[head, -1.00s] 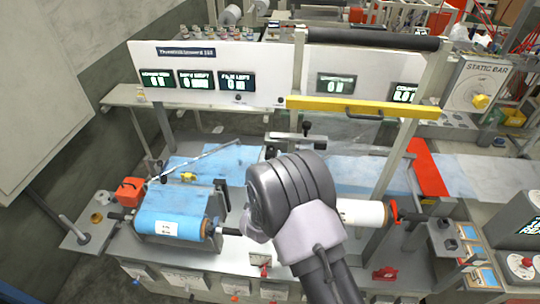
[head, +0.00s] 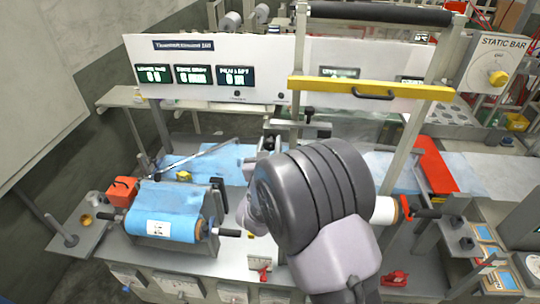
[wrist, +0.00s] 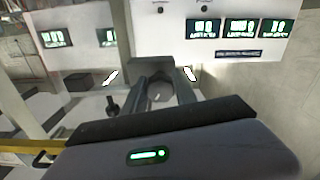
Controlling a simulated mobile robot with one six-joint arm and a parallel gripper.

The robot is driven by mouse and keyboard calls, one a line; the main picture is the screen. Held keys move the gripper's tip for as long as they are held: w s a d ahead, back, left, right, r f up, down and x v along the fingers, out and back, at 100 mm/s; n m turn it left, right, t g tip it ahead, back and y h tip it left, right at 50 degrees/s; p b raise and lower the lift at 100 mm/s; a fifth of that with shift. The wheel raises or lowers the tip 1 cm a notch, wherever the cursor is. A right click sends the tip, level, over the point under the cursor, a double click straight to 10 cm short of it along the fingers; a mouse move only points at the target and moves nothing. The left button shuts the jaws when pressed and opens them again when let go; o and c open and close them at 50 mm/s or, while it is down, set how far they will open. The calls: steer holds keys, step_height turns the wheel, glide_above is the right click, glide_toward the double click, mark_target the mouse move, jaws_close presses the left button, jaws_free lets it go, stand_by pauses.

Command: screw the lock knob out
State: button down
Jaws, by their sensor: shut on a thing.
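My gripper (wrist: 163,92) shows in the wrist view, with its two dark fingers closed on a small greyish piece. That piece sits where the lock knob would be, but it is mostly hidden by the fingers, so its shape is unclear. In the head view my own large grey wrist joint covers the gripper and the held piece. A grey bracket (head: 285,124) with an upright black knob (head: 308,115) stands just behind my arm. A dark knob (wrist: 112,104) also shows beside the fingers in the wrist view.
A white panel with displays (head: 225,45) stands behind. A yellow bar (head: 370,88) crosses in front of it at right. A blue film roll (head: 165,212) lies at left, and a white roll (head: 384,210) lies right of my arm. A red handle (head: 395,278) is at the front.

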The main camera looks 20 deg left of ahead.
steer(key=n+b, duration=0.4)
steer(key=n, duration=0.1)
steer(key=shift+n, duration=0.4)
stand_by(0.4)
steer(key=c, duration=1)
jaws_free()
steer(key=b+v, duration=0.3)
steer(key=v, duration=1.4)
steer(key=shift+s+d, duration=0.2)
steer(key=shift+r, duration=0.1)
